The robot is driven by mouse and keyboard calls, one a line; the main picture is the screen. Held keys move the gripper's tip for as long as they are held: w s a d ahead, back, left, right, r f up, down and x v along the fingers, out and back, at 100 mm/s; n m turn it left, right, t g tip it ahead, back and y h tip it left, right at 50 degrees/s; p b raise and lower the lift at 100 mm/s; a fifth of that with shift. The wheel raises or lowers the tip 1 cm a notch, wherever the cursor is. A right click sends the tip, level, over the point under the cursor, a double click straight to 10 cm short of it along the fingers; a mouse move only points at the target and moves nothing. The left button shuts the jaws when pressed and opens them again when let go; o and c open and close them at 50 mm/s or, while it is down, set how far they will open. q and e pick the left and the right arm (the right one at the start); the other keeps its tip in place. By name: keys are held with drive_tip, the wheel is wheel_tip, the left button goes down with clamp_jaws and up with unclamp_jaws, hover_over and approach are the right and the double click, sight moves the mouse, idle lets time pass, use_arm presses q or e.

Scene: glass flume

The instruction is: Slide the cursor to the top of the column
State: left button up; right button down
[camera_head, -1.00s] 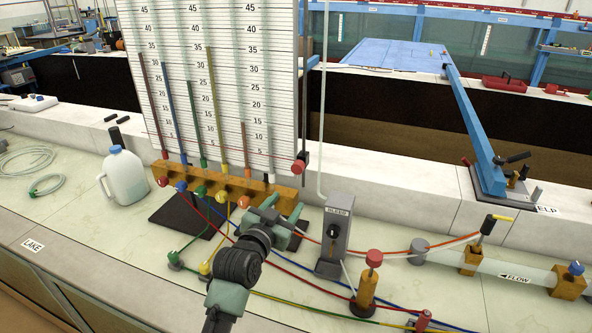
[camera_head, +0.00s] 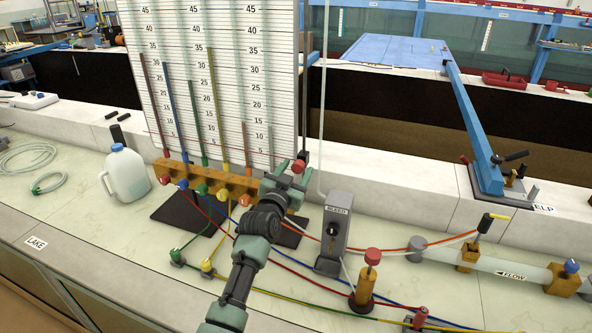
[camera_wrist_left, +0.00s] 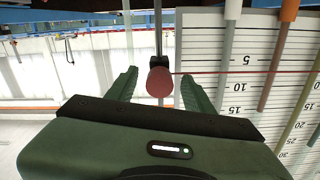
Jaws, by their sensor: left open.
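The cursor has a red knob (camera_head: 298,167) at the lower right edge of the white scale board (camera_head: 225,60), on a dark upright rod (camera_head: 305,75). A thin red line runs from it across the board near the low numbers. My left gripper (camera_head: 292,172) is open at the knob, with a finger on each side. In the left wrist view the knob (camera_wrist_left: 160,82) sits between the two open fingers (camera_wrist_left: 158,75), with gaps showing on both sides. The scale appears upside down there, and the line lies between 5 and 10. My right gripper is not in view.
Coloured tubes rise on the board from an orange manifold (camera_head: 215,182) below it. The BLEED box (camera_head: 334,235) and a red-topped brass valve (camera_head: 368,280) stand right of my left arm. A white jug (camera_head: 125,175) stands at left. Hoses cross the bench.

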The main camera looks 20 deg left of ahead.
use_arm(q)
clamp_jaws()
idle(1.4)
